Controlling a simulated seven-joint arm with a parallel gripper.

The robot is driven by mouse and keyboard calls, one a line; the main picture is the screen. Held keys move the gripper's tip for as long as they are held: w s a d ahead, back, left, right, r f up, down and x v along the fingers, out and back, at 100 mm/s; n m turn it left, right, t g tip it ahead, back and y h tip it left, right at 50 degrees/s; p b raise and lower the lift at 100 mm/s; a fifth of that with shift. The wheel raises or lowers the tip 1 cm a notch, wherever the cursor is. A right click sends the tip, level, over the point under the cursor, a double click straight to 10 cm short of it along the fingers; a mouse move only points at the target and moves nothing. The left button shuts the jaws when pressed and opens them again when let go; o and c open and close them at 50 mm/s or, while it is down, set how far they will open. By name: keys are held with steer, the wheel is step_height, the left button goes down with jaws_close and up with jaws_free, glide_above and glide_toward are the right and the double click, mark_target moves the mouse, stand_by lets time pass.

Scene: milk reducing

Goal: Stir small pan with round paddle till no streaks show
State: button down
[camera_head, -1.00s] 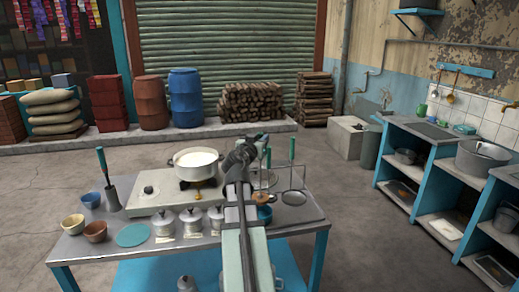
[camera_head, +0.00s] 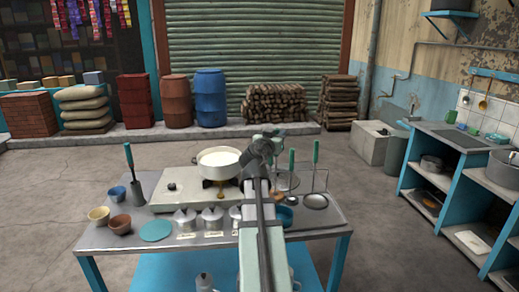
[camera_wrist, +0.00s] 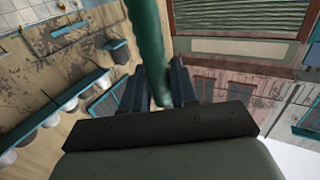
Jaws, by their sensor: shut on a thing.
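The pan (camera_head: 218,155) is white-rimmed with pale, milky contents and sits on the burner of the pale stove, left of my gripper in the head view. Streaks cannot be made out at this size. My gripper (camera_wrist: 160,88) is shut on a green handle (camera_wrist: 150,35) in the wrist view. The lower end of that tool is not visible, so I cannot tell whether it is the round paddle. In the head view my gripper (camera_head: 268,143) is just right of the pan, and my arm hides part of the table.
The stove (camera_head: 175,190) stands on the grey table (camera_head: 130,240). Several small lidded pots (camera_head: 185,218) line its front. A green-handled skimmer (camera_head: 316,201) and another upright tool (camera_head: 291,165) stand at right.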

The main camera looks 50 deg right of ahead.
steer(key=w+d+r+m+g, duration=0.1)
steer(key=w+r+m+g, duration=0.2)
steer(key=w, duration=0.8)
steer(key=w+d+r+m+g+y, duration=0.1)
steer(key=w+r+m+g, duration=0.2)
steer(key=w, duration=0.9)
steer(key=w+d+r+m+g+y, duration=0.1)
steer(key=w+d+r+m+g, duration=0.1)
steer(key=w+g, duration=0.6)
steer(key=w+r+m, duration=0.1)
steer(key=w+r, duration=0.1)
steer(key=w, duration=0.2)
steer(key=shift+r+m, duration=0.15)
steer(key=shift+m, duration=0.15)
steer(key=shift+s+f, duration=0.1)
steer(key=shift+f, duration=0.1)
step_height(320, 180, down, 8)
steer(key=shift+r, duration=0.25)
steer(key=shift+a, duration=0.1)
